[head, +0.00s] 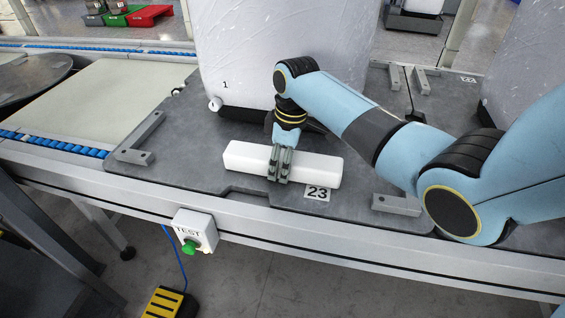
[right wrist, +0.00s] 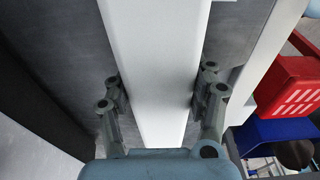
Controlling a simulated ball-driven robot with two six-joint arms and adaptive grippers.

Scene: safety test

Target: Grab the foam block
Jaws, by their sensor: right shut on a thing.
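The white foam block (head: 318,172) lies lengthwise on the grey plate (head: 205,129), just left of and behind the "23" label. My right gripper (head: 279,170) reaches down over its middle. In the right wrist view the foam block (right wrist: 155,50) runs between the two fingers of the gripper (right wrist: 157,100), one finger against each long side. The gripper is shut on the block. I cannot tell whether the block is lifted off the plate. My left gripper is in neither view.
A large white wrapped object (head: 270,60) marked "1" stands close behind the block. Grey metal stops (head: 396,205) and (head: 140,140) sit on the plate. A test box with a green button (head: 190,246) hangs at the front edge. Red and blue bins (right wrist: 290,85) show in the right wrist view.

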